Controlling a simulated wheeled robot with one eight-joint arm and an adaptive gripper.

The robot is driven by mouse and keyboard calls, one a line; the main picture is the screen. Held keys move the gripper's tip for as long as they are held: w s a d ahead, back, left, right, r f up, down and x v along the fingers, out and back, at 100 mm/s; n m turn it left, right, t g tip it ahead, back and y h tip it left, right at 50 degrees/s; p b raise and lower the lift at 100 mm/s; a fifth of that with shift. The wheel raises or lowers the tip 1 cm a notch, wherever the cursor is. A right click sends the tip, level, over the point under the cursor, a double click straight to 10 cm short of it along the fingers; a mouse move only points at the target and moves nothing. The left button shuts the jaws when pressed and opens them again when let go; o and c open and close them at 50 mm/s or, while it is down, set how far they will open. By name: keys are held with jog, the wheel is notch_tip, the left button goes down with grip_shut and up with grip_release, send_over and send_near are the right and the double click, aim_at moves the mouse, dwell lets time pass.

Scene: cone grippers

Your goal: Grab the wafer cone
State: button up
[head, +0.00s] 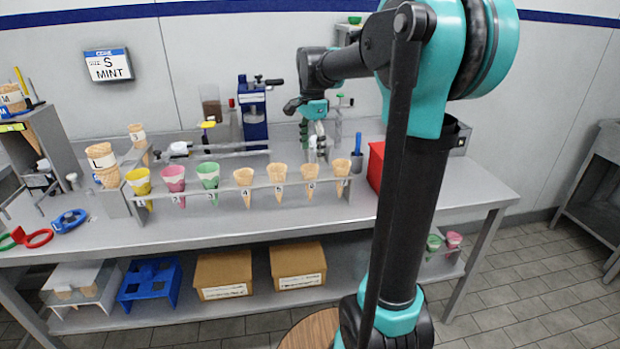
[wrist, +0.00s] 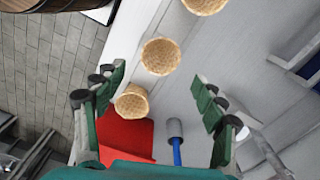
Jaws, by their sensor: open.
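A row of plain wafer cones stands upright in a metal rack (head: 225,192) on the bench: cone 4 (head: 244,180), cone 5 (head: 278,175), cone 6 (head: 310,178) and the end cone 7 (head: 342,172). The wrist view looks down on their open tops: the end cone (wrist: 132,100) shows near the left finger, with another cone (wrist: 161,57) and a third (wrist: 205,6) farther up. My gripper (head: 315,138) is behind the row in the head view. In the wrist view my gripper (wrist: 160,95) is open, its fingers spread wide, holding nothing.
Yellow (head: 139,185), pink (head: 174,180) and green (head: 209,178) wrapped cones fill the rack's left part. A red bin (head: 376,165) and a blue-handled tool (head: 357,146) stand right of the row. A blue machine (head: 252,110) stands behind. Stacked cones (head: 103,160) stand at left.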

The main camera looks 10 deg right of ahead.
aim_at(310, 167)
jog(key=shift+s+a+f, duration=0.1)
jog(key=shift+a+f, duration=0.1)
jog(key=shift+f, duration=1.2)
jog(key=shift+s+a+f, duration=0.1)
jog(key=shift+a+f, duration=0.05)
jog(key=shift+f, duration=1.25)
jog(key=shift+c, duration=0.5)
jog(key=c, duration=0.7)
